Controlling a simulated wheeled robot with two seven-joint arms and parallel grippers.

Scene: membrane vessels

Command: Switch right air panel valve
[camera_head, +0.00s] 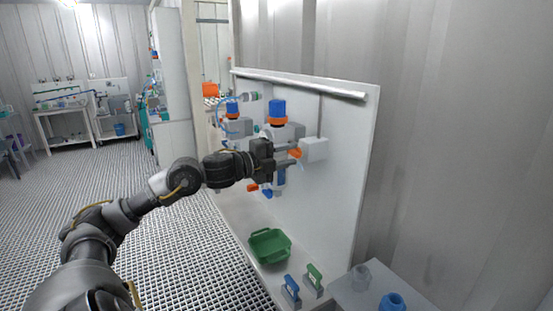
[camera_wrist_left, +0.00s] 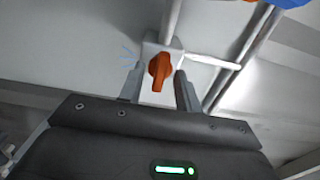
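An orange valve handle (camera_head: 296,153) sits on the white upright panel (camera_head: 340,190), beside the right blue-knobbed air unit (camera_head: 277,112). In the left wrist view the orange handle (camera_wrist_left: 159,71) stands on a grey valve body, between the two fingers. My left gripper (camera_head: 284,152) is at this valve; it also shows in the left wrist view (camera_wrist_left: 160,88). Its fingers are apart, with a gap on each side of the handle. A second blue-knobbed unit (camera_head: 232,108) is farther left on the panel. Another orange handle (camera_head: 252,188) shows lower down, partly behind my gripper. My right gripper is out of view.
A green tray (camera_head: 254,250) stands below the panel. Blue-handled (camera_head: 291,288) and green-handled (camera_head: 314,275) items lie in front of it. A blue round part (camera_head: 392,302) is at lower right. A metal rail (camera_head: 300,83) tops the panel. The floor at left is open.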

